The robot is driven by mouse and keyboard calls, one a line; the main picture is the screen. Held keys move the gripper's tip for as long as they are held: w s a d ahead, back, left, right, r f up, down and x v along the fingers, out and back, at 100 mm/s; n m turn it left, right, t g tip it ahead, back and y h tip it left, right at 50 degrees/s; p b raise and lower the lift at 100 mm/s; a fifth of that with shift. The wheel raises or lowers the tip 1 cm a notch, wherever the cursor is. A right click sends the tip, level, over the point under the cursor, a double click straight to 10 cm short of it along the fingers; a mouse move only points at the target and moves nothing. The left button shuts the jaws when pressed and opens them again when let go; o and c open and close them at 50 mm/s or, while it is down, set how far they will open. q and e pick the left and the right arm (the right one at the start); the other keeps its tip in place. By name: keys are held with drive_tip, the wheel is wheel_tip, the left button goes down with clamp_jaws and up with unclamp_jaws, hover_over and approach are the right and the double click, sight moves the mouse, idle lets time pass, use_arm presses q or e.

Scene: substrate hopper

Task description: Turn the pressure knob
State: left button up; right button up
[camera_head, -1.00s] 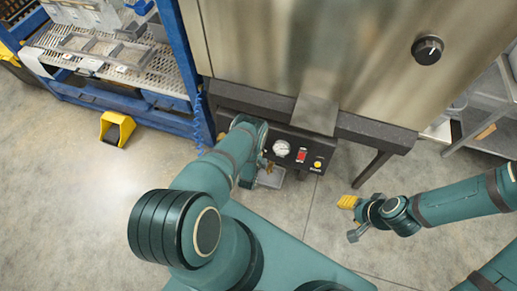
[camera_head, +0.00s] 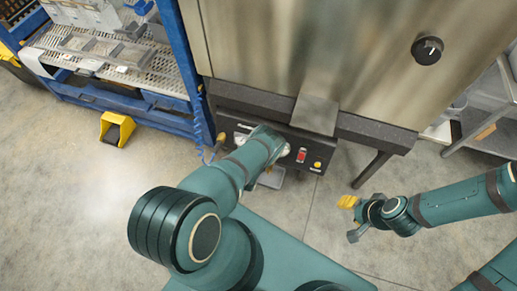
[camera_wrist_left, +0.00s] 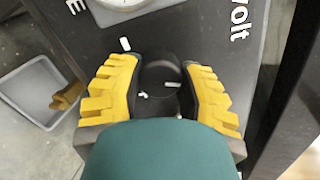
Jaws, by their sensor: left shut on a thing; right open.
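A dark round knob (camera_wrist_left: 160,72) on the black control panel shows in the left wrist view, with white marks by it. My left gripper (camera_wrist_left: 163,77) has its yellow fingers on either side of this knob and is shut on it. In the head view my left forearm hides this gripper and the knob. The panel (camera_head: 329,149) carries a white gauge (camera_wrist_left: 122,3), partly cut off in the wrist view. The lettering is only partly readable. My right gripper (camera_head: 350,218) is open and empty over the floor at the right.
A red switch (camera_head: 301,156) and a yellow button (camera_head: 317,165) sit on the panel. A grey tray (camera_wrist_left: 40,92) with a yellowish thing stands below it. Another black knob (camera_head: 427,50) is on the steel housing. A blue-framed rack (camera_head: 180,60) stands left.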

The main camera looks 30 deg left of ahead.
use_arm(q)
drive_tip(key=shift+w, duration=0.1)
drive_tip(key=o, duration=1.2)
wheel_tip(320, 180, up, 10)
drive_tip(key=shift+r, duration=0.1)
